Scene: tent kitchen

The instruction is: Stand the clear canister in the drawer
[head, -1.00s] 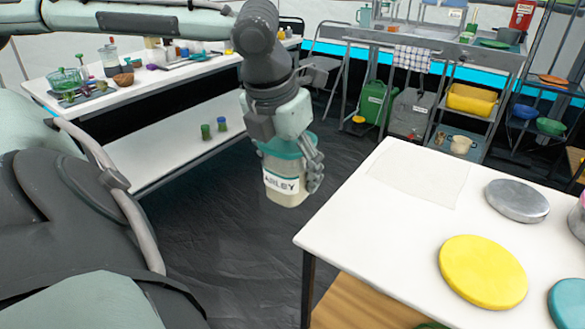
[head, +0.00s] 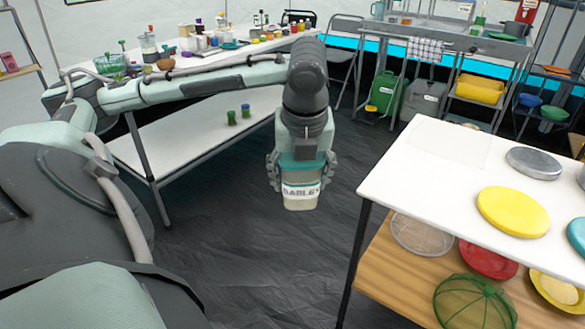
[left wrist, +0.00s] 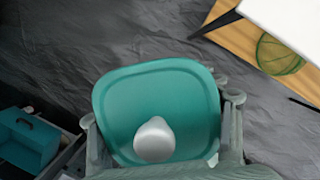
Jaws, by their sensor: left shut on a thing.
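The clear canister (head: 301,196) has a teal lid, pale contents and a white label reading BARLEY. My left gripper (head: 301,172) is shut on it near the lid, and it hangs roughly upright above the dark floor, left of the white table. In the left wrist view the teal lid (left wrist: 175,95) with its white knob sits between the fingers. At the lower left there, a dark open compartment with grey edges (left wrist: 72,152) shows beside a teal box (left wrist: 29,140); I cannot tell whether it is the drawer. My right gripper is out of view.
The white table (head: 440,190) on the right holds a yellow disc (head: 513,211) and a grey one (head: 534,163). Its wooden lower shelf (head: 385,275) carries a green mesh dome (head: 475,302). A long white bench (head: 190,135) stands behind at left. The floor between is clear.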

